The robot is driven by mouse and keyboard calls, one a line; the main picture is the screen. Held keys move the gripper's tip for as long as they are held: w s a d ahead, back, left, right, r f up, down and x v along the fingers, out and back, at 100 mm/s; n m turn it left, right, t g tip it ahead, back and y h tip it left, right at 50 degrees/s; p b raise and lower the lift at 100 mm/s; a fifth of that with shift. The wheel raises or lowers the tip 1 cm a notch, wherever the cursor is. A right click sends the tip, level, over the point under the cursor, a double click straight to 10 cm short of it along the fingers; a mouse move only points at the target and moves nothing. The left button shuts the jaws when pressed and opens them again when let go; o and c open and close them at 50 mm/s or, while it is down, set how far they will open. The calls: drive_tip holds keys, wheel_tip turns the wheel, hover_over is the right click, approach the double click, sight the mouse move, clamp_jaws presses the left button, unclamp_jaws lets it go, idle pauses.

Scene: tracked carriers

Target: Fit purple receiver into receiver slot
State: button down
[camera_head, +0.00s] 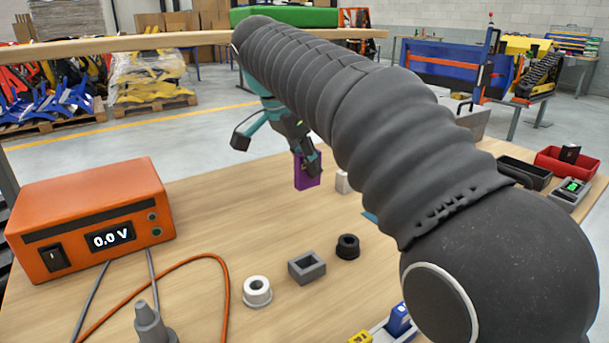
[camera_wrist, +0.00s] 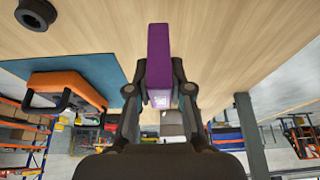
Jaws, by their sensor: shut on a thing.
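The purple receiver (camera_head: 304,180) is a narrow upright block in the middle of the head view. My gripper (camera_head: 306,157) is shut on it from above. In the wrist view the receiver (camera_wrist: 158,50) sits between the two dark fingers of my gripper (camera_wrist: 159,80) and sticks out past their tips. I cannot tell whether it touches the table. A grey block (camera_head: 293,270) with a rectangular opening stands on the table nearer the camera, apart from the receiver. I cannot tell whether this opening is the receiver slot.
A white ring (camera_head: 257,291) and a black ring (camera_head: 347,252) flank the grey block. An orange meter (camera_head: 90,220) reading 0.0 V stands at left with cables. A small white block (camera_head: 342,183) is beside the receiver. Black and red bins (camera_head: 566,165) stand at right.

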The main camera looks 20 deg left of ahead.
drive_tip(key=s+d+r, duration=0.1)
drive_tip(key=d+r, duration=0.5)
drive_tip(key=d, duration=0.5)
drive_tip(key=shift+r, duration=0.3)
drive_tip(key=shift+d, duration=0.1)
